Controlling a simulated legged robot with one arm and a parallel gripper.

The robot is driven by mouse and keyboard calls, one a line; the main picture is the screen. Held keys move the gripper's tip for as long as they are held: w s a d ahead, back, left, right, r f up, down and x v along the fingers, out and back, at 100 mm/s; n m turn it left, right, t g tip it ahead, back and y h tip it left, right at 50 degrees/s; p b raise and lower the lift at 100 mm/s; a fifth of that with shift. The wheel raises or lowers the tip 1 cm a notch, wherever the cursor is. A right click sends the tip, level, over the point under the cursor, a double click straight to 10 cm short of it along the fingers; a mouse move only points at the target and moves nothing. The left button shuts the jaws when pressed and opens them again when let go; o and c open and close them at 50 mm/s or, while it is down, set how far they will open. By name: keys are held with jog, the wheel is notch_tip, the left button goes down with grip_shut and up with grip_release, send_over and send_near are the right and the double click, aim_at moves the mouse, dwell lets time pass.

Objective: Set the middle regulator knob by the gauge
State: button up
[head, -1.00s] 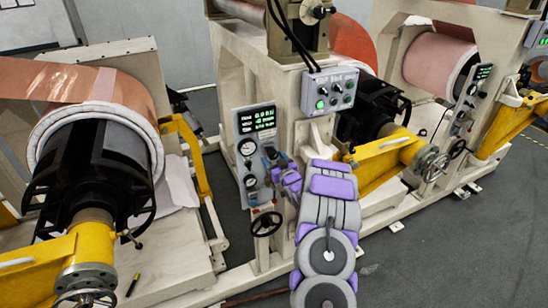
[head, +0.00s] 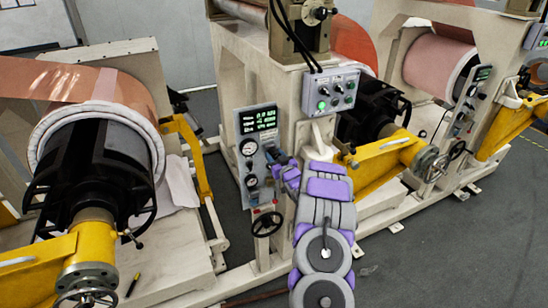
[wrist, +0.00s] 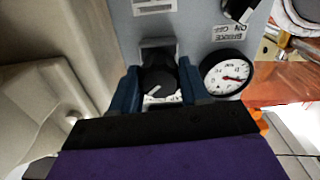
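A round white gauge (wrist: 228,73) with a red needle is just right of the knob. In the head view, my gripper (head: 277,160) reaches the right edge of the grey control panel (head: 243,205) and hides the knob there. The panel carries a green-lit display (head: 259,120) and small gauges (head: 249,147); their readings are too small to tell.
A black handwheel (head: 266,224) sits below the panel. A grey button box (head: 331,92) is mounted above right of my arm. A copper roll (head: 110,95) on a black core stands left, with yellow arms (head: 385,165) to the right. Grey floor lies open at right.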

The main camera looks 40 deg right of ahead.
jog(key=shift+f, duration=0.1)
jog(key=c, duration=0.4)
jog(key=shift+o, duration=0.2)
jog(key=shift+m+p, duration=0.65)
jog(key=shift+m, duration=0.05)
jog(key=shift+f+m, duration=0.15)
jog(key=shift+m, duration=0.35)
jog(key=o, duration=0.7)
jog(key=shift+o, duration=0.7)
jog(key=shift+w+f, duration=0.1)
jog(key=shift+w, duration=0.05)
jog(key=shift+o, duration=1)
jog(key=shift+d, duration=0.15)
jog(key=shift+r, duration=0.2)
